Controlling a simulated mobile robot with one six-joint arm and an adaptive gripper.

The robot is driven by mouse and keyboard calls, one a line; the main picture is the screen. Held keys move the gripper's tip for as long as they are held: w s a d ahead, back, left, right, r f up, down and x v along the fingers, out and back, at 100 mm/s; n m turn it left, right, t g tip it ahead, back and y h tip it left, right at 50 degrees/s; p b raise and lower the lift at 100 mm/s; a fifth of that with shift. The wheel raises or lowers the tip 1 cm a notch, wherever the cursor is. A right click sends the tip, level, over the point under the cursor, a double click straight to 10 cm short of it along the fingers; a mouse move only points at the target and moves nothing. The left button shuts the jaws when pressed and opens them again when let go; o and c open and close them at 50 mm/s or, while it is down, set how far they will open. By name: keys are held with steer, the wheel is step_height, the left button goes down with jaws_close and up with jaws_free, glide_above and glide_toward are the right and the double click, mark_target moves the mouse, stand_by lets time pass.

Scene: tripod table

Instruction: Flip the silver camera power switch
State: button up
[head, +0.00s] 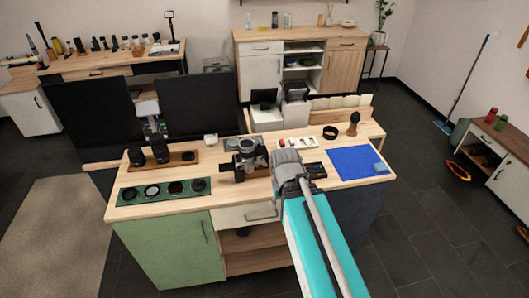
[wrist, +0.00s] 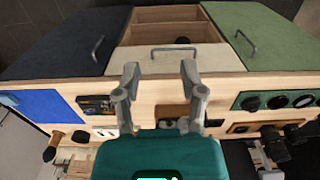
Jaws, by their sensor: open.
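The silver camera (head: 246,148) stands upright on the wooden tabletop (head: 215,208), just left of my gripper in the head view. Its power switch is too small to make out. My gripper (wrist: 160,72) is open and empty, its two grey fingers spread apart over the front edge of the table in the wrist view. In the head view the gripper's grey body is beside the camera, and its fingertips are hidden. In the wrist view the camera is mostly hidden behind the gripper, with a dark part showing between the fingers.
A green tray (head: 128,196) with several round filters lies at the left front. Lenses (head: 160,150) stand behind it. A blue mat (head: 345,174) lies at the right, with a dark box (head: 315,170) beside it. A drawer handle (head: 262,217) sticks out in front.

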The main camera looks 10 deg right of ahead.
steer(key=w+d+r+n+y+p, duration=0.15)
steer(key=w+n, duration=0.25)
steer(key=w, duration=0.4)
steer(key=w+d+r+n+y+p, duration=0.1)
steer(key=w+r+n+p, duration=0.2)
steer(key=w+n, duration=0.3)
steer(key=n+y+p, duration=0.2)
steer(key=n+p, duration=0.1)
steer(key=n, duration=0.5)
glide_toward(264, 155)
steer(key=v, duration=0.6)
steer(key=shift+f, duration=0.15)
steer(key=shift+f, duration=0.15)
steer(key=b+x, duration=1.2)
steer(key=x, duration=0.1)
steer(key=shift+a+f, duration=0.15)
steer(key=shift+f, duration=0.1)
jaws_close()
